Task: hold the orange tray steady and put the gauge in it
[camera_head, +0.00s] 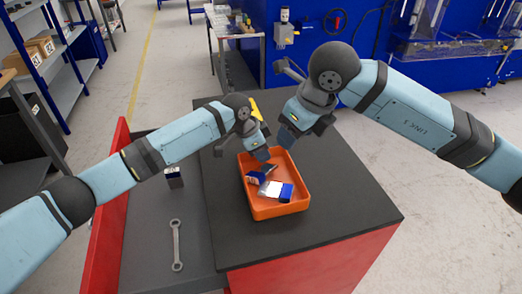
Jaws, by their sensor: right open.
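The orange tray (282,210) sits on the dark top of a red workbench. Several blue, white and dark items (277,190) lie inside it; I cannot tell whether one is the gauge. My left gripper (261,154) points down at the tray's far left rim and overlaps it in the picture. Its jaws are too small to read, and contact with the rim is unclear. My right gripper (287,139) is open, above the tray's far right corner, with nothing visible in it.
A small dark block with a pale top (174,178) stands on the lower grey surface at left, near a wrench (176,245). The dark bench top (345,205) is clear right of the tray. Shelving (60,55) stands at far left.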

